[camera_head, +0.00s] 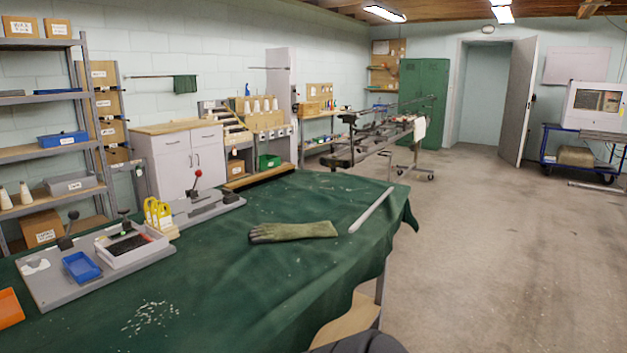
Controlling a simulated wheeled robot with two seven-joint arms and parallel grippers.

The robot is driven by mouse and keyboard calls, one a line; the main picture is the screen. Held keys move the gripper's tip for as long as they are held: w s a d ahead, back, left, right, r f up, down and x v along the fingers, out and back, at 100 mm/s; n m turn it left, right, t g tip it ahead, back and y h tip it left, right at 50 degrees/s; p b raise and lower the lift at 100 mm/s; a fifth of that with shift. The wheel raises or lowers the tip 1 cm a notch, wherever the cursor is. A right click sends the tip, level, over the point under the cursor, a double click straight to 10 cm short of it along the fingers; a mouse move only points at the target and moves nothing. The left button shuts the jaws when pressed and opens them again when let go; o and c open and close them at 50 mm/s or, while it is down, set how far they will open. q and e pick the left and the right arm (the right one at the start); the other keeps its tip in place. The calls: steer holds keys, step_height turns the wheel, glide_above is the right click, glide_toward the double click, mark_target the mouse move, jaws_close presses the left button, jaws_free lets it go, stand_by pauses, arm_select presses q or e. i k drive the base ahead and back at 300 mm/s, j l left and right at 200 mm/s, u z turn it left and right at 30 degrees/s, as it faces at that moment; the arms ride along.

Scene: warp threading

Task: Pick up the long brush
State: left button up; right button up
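A long, thin, pale grey thing (371,209) lies flat near the right end of the table with the green cloth (260,285). It slants from lower left to upper right; it may be the long brush, but I cannot make out bristles. An olive-green glove (295,231) with dark fingertips lies just left of it, close to its near end. Neither of my grippers is in view. A dark rounded shape shows at the bottom edge, and I cannot tell what it is.
On the left of the table are a grey board (55,285) with a blue tray (82,267), yellow-handled tools (158,214), a second fixture (205,205) with a red knob, and an orange thing (10,308). Small white bits are scattered at front. Open floor lies right.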

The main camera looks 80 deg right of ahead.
mark_target(240, 185)
steer(key=z, duration=2.3)
